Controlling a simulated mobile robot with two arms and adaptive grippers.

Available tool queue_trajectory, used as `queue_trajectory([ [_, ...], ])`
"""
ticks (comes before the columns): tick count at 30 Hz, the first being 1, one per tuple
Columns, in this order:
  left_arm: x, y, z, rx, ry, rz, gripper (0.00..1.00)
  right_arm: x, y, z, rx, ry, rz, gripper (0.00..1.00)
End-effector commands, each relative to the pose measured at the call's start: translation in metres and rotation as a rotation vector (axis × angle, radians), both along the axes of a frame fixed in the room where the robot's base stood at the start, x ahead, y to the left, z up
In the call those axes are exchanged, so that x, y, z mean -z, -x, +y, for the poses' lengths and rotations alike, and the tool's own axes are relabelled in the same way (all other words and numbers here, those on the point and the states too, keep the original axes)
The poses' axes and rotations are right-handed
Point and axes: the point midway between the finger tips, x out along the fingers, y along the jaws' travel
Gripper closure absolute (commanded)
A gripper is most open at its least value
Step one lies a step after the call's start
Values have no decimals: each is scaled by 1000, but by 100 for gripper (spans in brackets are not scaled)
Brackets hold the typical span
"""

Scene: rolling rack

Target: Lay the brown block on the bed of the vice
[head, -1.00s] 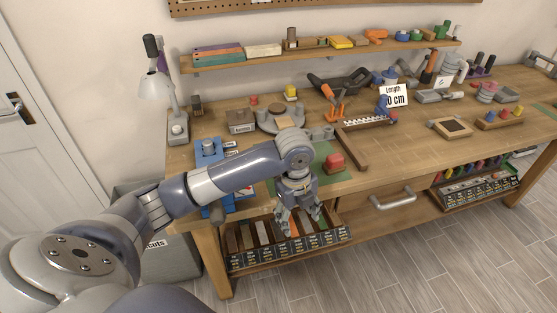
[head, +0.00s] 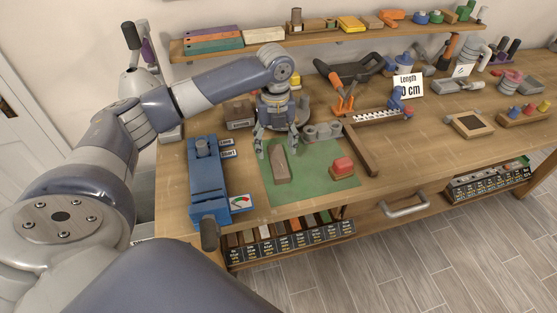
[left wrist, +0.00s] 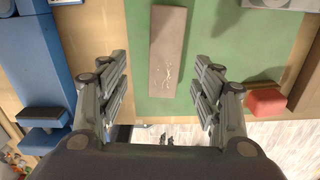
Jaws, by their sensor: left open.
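The brown block (head: 281,166) lies lengthwise on the green mat (head: 310,184) on the bench. My left gripper (head: 277,148) is open and empty, above the far part of the block, with a finger to either side. In the left wrist view the block (left wrist: 167,52) shows as a long flat piece with pale marks, between and beyond the open fingers. The blue vice (head: 208,186) stands left of the mat, apart from the block. Part of it shows at the left of the left wrist view (left wrist: 35,60). My right gripper is not in view.
A red-topped block (head: 342,167) sits at the mat's right side. A wooden square (head: 365,150) lies right of the mat. A grey metal part (head: 322,131) stands behind it. A rack of coloured strips (head: 290,241) is below the bench edge. The mat's front is clear.

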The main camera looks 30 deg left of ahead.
Motion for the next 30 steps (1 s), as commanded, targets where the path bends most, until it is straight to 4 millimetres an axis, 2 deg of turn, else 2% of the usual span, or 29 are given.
queue_trajectory([
  [3, 9, 0, 0, -1, -1, 0, 40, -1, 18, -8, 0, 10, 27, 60],
  [5, 12, -1, 0, -1, -1, -1, 40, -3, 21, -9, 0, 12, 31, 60],
  [8, 24, -2, -1, -2, -1, 4, 40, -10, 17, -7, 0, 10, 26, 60],
  [15, 57, -6, -2, -1, -1, 0, 40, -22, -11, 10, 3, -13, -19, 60],
  [23, 63, -7, -2, -1, -2, -2, 40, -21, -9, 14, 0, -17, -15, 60],
  [24, 62, -6, -2, -1, -2, -2, 42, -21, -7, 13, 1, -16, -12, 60],
  [26, 62, -7, -2, -1, -2, -2, 56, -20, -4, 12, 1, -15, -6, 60],
  [30, 62, -6, -2, -1, -1, -1, 88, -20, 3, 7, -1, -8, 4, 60],
])
